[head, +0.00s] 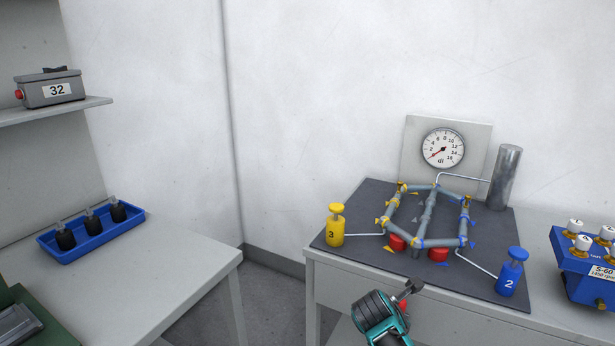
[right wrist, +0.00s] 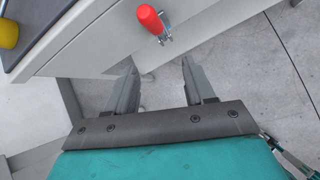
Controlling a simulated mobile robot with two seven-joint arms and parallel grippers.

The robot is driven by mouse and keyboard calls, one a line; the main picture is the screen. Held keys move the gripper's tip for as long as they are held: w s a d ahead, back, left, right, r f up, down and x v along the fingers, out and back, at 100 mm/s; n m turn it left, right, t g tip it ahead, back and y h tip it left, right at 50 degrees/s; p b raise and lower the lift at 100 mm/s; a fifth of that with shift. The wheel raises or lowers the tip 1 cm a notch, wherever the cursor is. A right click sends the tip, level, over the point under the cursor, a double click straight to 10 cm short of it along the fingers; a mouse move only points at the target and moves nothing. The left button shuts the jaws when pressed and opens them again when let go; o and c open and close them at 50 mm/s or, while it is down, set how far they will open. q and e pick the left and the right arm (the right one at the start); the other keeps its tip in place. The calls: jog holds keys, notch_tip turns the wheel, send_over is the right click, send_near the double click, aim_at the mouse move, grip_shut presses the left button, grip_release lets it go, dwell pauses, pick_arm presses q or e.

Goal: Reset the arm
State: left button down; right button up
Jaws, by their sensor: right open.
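My right gripper (head: 409,289) comes in at the bottom of the head view, in front of the table with the pipe rig. In the right wrist view my right gripper (right wrist: 157,75) has its two fingers spread apart with nothing between them. A red-handled metal part (right wrist: 151,20) shows on the pale table front beyond the fingertips. My left gripper is in neither view.
The pipe rig (head: 428,213), gauge (head: 443,148), yellow valve (head: 336,227) and blue valve (head: 512,272) stand on a dark mat. A blue box (head: 590,262) is at right. A blue tray (head: 48,241) is at left. Floor shows between the tables.

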jog(key=s+a+f+m+t+y, duration=0.1)
jog(key=s+f+m+y, duration=0.1)
jog(key=s+f+m, duration=0.35)
jog(key=s+a+f+m+t+y, duration=0.1)
jog(key=s+f+m+y, duration=0.15)
jog(key=s+m, duration=0.45)
jog(key=s+a+r+m+t+y, duration=0.1)
jog(key=s+r+m+t+y, duration=0.1)
jog(key=s+m, duration=0.8)
jog(key=shift+s+r, duration=0.45)
jog(key=shift+s, duration=1.15)
jog(key=shift+a, duration=0.1)
